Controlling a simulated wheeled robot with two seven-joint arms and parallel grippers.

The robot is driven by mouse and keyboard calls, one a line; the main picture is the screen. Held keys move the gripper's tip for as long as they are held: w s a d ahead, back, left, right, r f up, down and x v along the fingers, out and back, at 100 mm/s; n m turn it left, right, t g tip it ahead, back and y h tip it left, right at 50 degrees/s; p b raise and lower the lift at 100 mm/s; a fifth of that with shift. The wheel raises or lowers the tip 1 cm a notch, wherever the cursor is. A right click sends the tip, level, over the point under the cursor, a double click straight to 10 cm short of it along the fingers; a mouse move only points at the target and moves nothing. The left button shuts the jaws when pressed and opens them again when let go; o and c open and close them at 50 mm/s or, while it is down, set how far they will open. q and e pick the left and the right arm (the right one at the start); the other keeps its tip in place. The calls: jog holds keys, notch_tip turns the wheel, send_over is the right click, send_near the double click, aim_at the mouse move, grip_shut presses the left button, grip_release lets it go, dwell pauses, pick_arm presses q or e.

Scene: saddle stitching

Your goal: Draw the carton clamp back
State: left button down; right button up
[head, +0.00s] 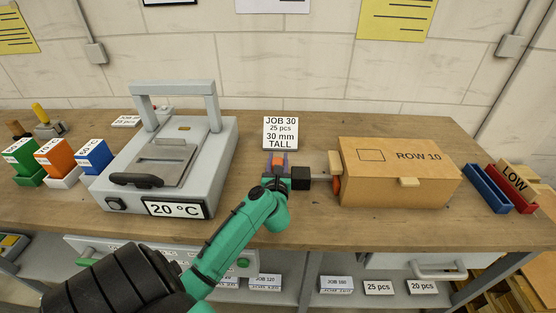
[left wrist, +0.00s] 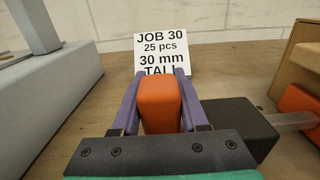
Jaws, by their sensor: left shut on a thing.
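The carton clamp shows in the head view as a black block (head: 300,178) with a grey rod running right to an orange pad (head: 337,186) at the left end of the ROW 10 carton (head: 415,190). My left gripper (head: 277,163) is at the clamp's left end. In the left wrist view its purple fingers are shut on an orange handle (left wrist: 159,104), beside the black block (left wrist: 238,124). The rod and orange pad (left wrist: 296,99) show at the right edge there. I cannot tell whether the pad touches the carton. My right gripper is not in view.
The JOB 30 card (head: 281,132) stands just behind my left gripper. A grey press (head: 215,150) reading 20 °C stands to the left, with a bare strip of bench between. Blue and red trays (head: 489,188) lie right of the carton.

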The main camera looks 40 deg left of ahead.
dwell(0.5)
pick_arm(q)
jog(key=s+a+p, duration=0.1)
jog(key=a, duration=0.1)
jog(key=s+a+p, duration=0.1)
jog(key=s, duration=0.1)
jog(key=shift+a, duration=0.4)
jog(key=shift+a+f, duration=0.1)
jog(key=shift+c, duration=2.4)
grip_release()
jog(key=shift+o, duration=0.3)
jog(key=shift+s+a, duration=0.1)
jog(key=shift+s, duration=0.05)
